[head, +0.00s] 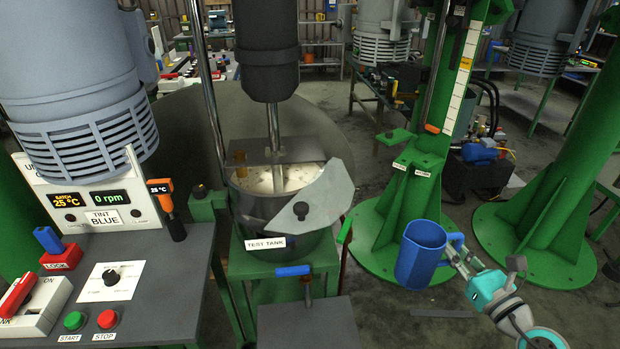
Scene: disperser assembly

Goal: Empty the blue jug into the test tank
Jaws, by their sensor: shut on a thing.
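The blue jug (420,253) is held in the air at the right, roughly upright with a slight tilt. Its handle is on its right side. My gripper (461,253) is shut on the jug at the handle side. The jug's contents cannot be seen. The test tank (262,205) is a metal vessel on a green stand, left of the jug and apart from it. Its label reads TEST TANK. Pale material shows inside.
A control desk (160,255) with a 0 rpm display stands at the left. A green column (428,165) rises behind the jug. Some floor is clear between tank and jug.

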